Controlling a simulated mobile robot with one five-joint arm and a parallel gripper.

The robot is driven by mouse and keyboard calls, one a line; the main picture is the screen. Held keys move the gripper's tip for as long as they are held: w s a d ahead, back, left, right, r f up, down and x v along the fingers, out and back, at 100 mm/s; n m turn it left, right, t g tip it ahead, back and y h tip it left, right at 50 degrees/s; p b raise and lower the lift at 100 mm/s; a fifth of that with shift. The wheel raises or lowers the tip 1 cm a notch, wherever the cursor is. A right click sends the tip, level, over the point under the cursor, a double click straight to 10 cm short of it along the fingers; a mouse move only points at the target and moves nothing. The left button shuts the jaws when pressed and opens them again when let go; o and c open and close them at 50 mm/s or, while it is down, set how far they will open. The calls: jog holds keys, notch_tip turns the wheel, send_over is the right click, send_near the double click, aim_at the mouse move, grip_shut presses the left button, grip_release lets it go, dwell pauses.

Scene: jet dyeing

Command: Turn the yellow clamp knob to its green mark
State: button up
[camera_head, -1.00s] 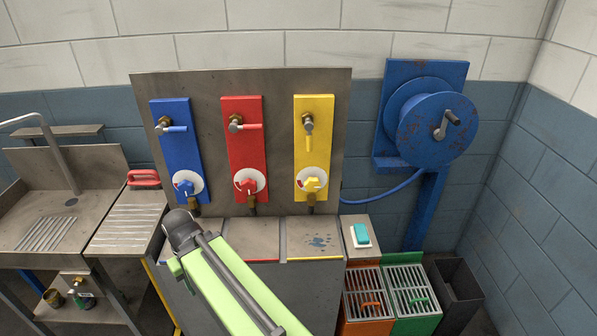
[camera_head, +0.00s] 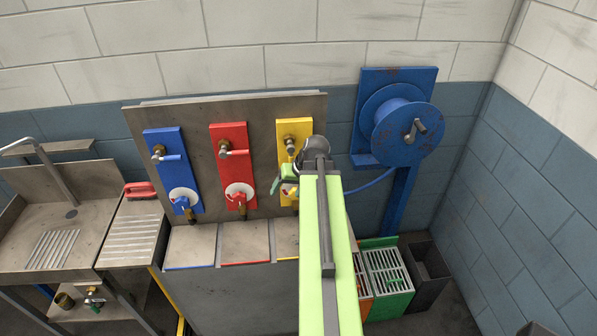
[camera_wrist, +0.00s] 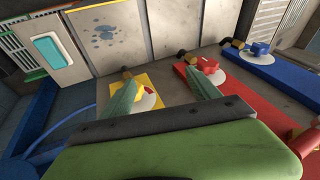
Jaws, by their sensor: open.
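The yellow clamp knob sits on a white disc low on the yellow panel (camera_head: 295,134). In the head view my arm hides most of it. In the wrist view the yellow knob (camera_wrist: 146,89) shows on its white disc (camera_wrist: 150,102), with a small red mark beside it. My gripper (camera_wrist: 163,93) is open, its two green fingers apart and pointing toward the panel. The knob appears between the fingers, closer to the left one; I cannot tell if they touch it. The green mark cannot be made out. In the head view my gripper (camera_head: 284,176) is in front of the yellow panel.
The red panel (camera_head: 232,170) and blue panel (camera_head: 173,175) stand to the left with similar knobs and levers. A blue hose reel (camera_head: 403,130) is on the right, its hose running behind my arm. A steel sink (camera_head: 45,215) is at far left.

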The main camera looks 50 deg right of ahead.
jog(key=s+d+r+m+t+p, duration=0.1)
jog(key=s+d+r+m+p, duration=0.1)
jog(key=s+d+r, duration=0.5)
jog(key=b, duration=1.5)
send_near(297, 199)
jog(key=shift+h, duration=0.4)
jog(key=x, duration=0.2)
jog(key=w+x, duration=0.1)
jog(key=x, duration=0.5)
jog(key=shift+w+r, duration=0.25)
jog(key=shift+c, duration=0.4)
